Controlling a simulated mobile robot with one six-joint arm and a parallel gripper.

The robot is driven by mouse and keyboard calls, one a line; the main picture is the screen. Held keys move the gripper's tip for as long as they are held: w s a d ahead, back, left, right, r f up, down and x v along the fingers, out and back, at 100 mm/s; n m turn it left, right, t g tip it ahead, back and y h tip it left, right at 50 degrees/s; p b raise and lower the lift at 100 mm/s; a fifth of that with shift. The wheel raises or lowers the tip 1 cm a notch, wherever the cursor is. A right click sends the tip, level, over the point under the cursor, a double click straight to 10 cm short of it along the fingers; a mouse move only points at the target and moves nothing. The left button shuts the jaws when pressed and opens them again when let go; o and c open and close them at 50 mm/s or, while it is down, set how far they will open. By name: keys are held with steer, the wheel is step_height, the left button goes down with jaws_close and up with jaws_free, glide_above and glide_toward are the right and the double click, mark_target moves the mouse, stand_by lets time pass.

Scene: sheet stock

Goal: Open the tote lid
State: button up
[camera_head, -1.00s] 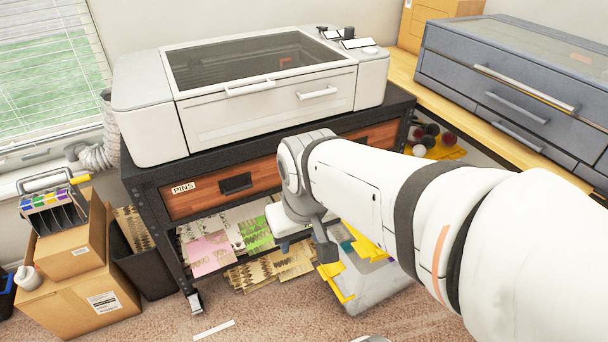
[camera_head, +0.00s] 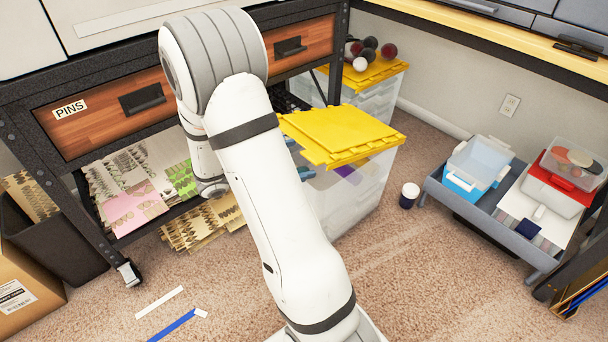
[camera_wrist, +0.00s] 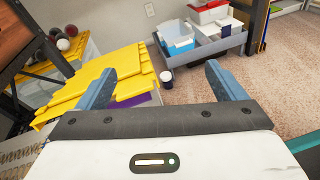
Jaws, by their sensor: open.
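The near tote (camera_head: 362,196) is a clear bin on the carpet with a yellow lid (camera_head: 345,128) lying over its top; dark and purple contents show through its wall. My arm hides its left side in the head view. In the wrist view the yellow lid (camera_wrist: 110,62) fills the left, with a purple thing under its edge. My gripper (camera_wrist: 163,88) is open and empty, its two blue fingers wide apart. The left finger overlaps the lid in the picture; I cannot tell whether it touches. The right finger is over carpet. In the head view the gripper is mostly hidden behind my arm.
A second yellow-lidded tote (camera_head: 382,72) with several balls on it stands behind. A dark jar (camera_head: 409,195) stands right of the near tote. A grey cart (camera_head: 490,215) with bins is farther right. The workbench drawer (camera_head: 190,85) overhangs the left. Carpet in front is mostly clear.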

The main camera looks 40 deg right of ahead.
mark_target(308, 158)
steer(key=w+f+n+t+h+b, duration=0.25)
steer(key=w+f+n, duration=0.2)
steer(key=f, duration=0.35)
steer(key=shift+t, duration=0.35)
steer(key=d+b, duration=0.1)
steer(key=d, duration=0.1)
steer(key=d+b, duration=0.1)
steer(key=d, duration=0.2)
steer(key=w+d+b, duration=0.1)
steer(key=d, duration=0.1)
steer(key=shift+d+f, duration=0.15)
steer(key=shift+d, duration=0.45)
steer(key=shift+c, duration=0.2)
